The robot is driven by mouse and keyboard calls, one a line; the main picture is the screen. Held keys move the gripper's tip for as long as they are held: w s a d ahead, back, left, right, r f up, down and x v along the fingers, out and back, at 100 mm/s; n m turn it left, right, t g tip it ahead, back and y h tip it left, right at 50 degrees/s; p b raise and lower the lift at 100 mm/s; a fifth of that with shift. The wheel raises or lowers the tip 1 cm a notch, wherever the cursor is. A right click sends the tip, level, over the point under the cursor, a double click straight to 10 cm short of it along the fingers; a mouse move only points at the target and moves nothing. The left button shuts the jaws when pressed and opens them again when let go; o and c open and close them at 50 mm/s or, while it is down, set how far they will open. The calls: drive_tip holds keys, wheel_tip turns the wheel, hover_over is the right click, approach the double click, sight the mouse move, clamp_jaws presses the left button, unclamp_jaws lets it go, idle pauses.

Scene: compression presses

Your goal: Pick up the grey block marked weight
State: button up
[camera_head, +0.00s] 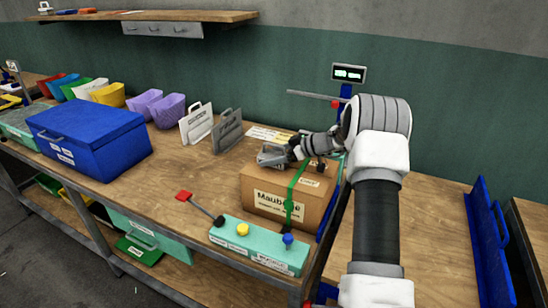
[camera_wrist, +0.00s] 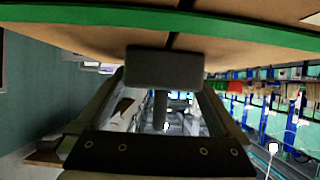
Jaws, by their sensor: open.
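My gripper (camera_head: 275,156) is low over the left part of the top of a cardboard box (camera_head: 268,205) in the head view, reaching leftward. In the wrist view its two fingers (camera_wrist: 164,84) are spread apart. A plain dark grey block (camera_wrist: 165,67) with a short stem shows between the fingertips, close to the box's top face. No marking can be read on it, so I cannot tell for sure that it is the weight block. In the head view my gripper and this block blend together, and contact is unclear.
A green strap (camera_head: 294,190) runs over the box. A teal control panel (camera_head: 262,244) with yellow and blue knobs stands in front. A blue case (camera_head: 88,138), white (camera_head: 197,124) and grey (camera_head: 228,131) handled holders stand to the left. A display (camera_head: 348,73) rises behind.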

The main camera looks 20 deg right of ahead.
clamp_jaws()
drive_tip(key=shift+w+r, duration=0.1)
drive_tip(key=shift+r, duration=0.2)
idle(0.3)
drive_tip(key=shift+r, duration=0.1)
